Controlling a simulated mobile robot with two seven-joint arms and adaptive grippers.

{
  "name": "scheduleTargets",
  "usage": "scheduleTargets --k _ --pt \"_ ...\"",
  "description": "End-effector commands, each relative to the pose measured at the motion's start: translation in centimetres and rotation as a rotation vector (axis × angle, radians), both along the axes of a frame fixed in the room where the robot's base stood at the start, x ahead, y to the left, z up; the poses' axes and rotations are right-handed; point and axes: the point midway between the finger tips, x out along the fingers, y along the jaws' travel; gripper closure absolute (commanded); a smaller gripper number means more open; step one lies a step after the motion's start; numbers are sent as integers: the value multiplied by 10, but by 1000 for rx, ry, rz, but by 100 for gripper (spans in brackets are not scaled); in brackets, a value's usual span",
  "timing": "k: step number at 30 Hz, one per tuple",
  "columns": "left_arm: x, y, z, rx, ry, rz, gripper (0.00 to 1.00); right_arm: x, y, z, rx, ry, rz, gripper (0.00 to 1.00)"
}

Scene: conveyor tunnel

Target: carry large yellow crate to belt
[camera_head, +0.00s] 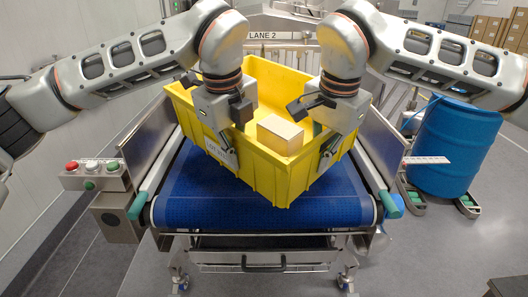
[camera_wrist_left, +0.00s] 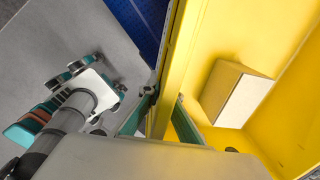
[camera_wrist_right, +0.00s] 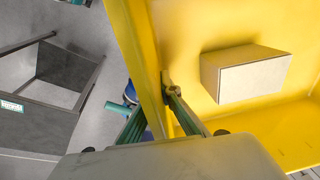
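The large yellow crate (camera_head: 262,178) is over the blue conveyor belt (camera_head: 190,195), turned so that one corner points towards me. I cannot tell whether its bottom touches the belt. A cardboard box (camera_head: 280,135) lies inside; it also shows in the left wrist view (camera_wrist_left: 228,92) and right wrist view (camera_wrist_right: 250,78). My left gripper (camera_head: 230,150) is shut on the crate's left front wall, one finger inside and one outside. My right gripper (camera_head: 328,155) is shut on the right front wall in the same way; its fingers show in the right wrist view (camera_wrist_right: 160,115).
A button box (camera_head: 92,175) stands at the belt's left. Metal side guards (camera_head: 380,145) flank the belt. A blue barrel (camera_head: 455,145) stands on the floor at right. Cardboard boxes (camera_head: 500,32) are stacked at the back right. A lane sign (camera_head: 262,35) is behind the crate.

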Motion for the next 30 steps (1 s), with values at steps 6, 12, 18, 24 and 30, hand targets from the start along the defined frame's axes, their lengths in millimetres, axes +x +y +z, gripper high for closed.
scheduleTargets --k 6,12,18,24,30 --pt "3 4 2 1 -3 12 100 3 -5 0 -3 -1 -14 100" --pt "3 5 1 2 -4 12 100 3 -5 0 -3 -1 -14 100" --pt "3 4 -1 1 -4 12 100 3 -5 -2 -3 -2 -14 100" --pt "3 5 -7 1 -4 12 100 3 -5 -8 -3 -2 -14 100" --pt "3 5 -15 1 -4 12 100 2 -5 -17 -3 -2 -14 100"
